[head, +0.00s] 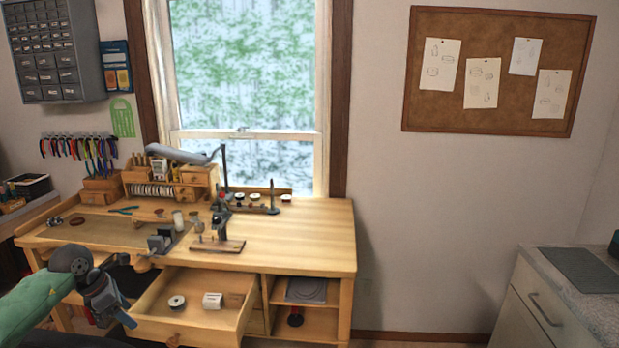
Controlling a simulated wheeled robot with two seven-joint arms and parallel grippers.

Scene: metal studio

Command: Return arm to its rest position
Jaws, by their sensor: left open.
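My left arm comes in from the lower left with a green link and a dark grey wrist. My left gripper (125,317) points down and to the right, in front of the left side of the open drawer (191,329). It is open and I see nothing held in it, though its fingers are small and dark here. My right arm and right gripper are not in view.
The wooden workbench (300,235) carries tools, a small stand (220,245) and a wooden organizer (205,178). The drawer holds a round spool (177,302) and a white box (212,300). A grey-topped cabinet (525,300) stands right; the floor between is clear.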

